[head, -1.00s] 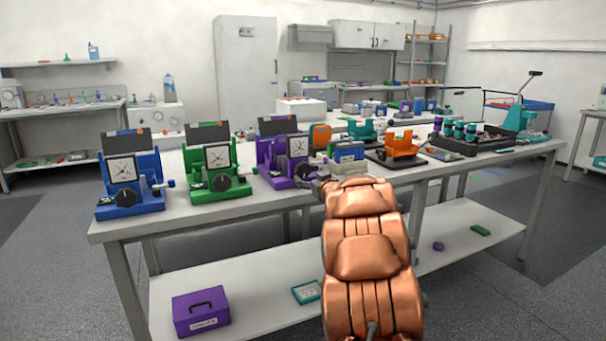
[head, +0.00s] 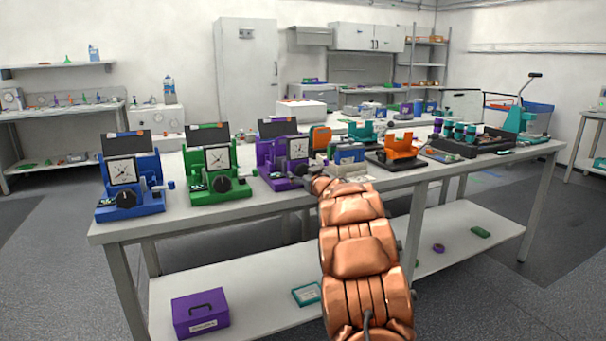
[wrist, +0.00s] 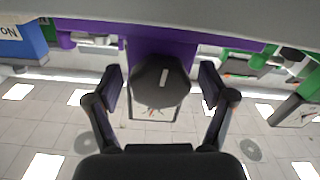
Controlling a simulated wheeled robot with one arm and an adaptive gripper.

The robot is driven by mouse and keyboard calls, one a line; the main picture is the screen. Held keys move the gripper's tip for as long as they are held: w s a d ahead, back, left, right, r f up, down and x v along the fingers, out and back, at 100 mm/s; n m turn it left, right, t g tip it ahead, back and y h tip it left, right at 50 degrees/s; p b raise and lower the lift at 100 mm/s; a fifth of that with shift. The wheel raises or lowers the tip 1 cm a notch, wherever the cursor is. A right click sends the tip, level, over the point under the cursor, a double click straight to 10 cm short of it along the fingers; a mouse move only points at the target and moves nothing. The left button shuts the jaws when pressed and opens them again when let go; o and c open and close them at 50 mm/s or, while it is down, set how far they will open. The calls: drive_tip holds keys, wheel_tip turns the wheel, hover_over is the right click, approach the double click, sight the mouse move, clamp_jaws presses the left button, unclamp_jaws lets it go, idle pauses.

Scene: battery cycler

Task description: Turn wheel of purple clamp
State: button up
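The purple clamp (head: 268,160) stands on the bench as the third in a row, with a white dial on its front. Its dark wheel is partly hidden by my arm in the head view. In the wrist view the purple clamp body (wrist: 190,42) shows upside down at the top. Its dark, many-sided wheel (wrist: 160,86) has a light mark and lies between my fingers. My gripper (wrist: 161,76) is open, one finger on each side of the wheel, with a visible gap on both sides. I cannot tell how deep the fingers reach.
A green clamp (head: 207,160) and a blue clamp (head: 130,175) stand to the left. A blue-grey box (head: 347,153) and an orange device (head: 402,147) stand to the right. The bench front edge runs just below the clamps.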

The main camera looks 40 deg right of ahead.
drive_tip(key=c, duration=1.1)
drive_tip(key=p, duration=0.2)
drive_tip(key=shift+r+m+p, duration=0.25)
drive_tip(key=shift+m+p, duration=0.15)
drive_tip(key=shift+p, duration=0.5)
drive_tip(key=shift+m+p, duration=0.5)
drive_tip(key=shift+p, duration=0.3)
drive_tip(key=shift+f+m+p, duration=0.25)
drive_tip(key=shift+m+p, duration=0.05)
drive_tip(key=shift+p, duration=0.2)
drive_tip(key=o, duration=1.2)
drive_tip(key=shift+c, duration=0.2)
drive_tip(key=v, duration=1.2)
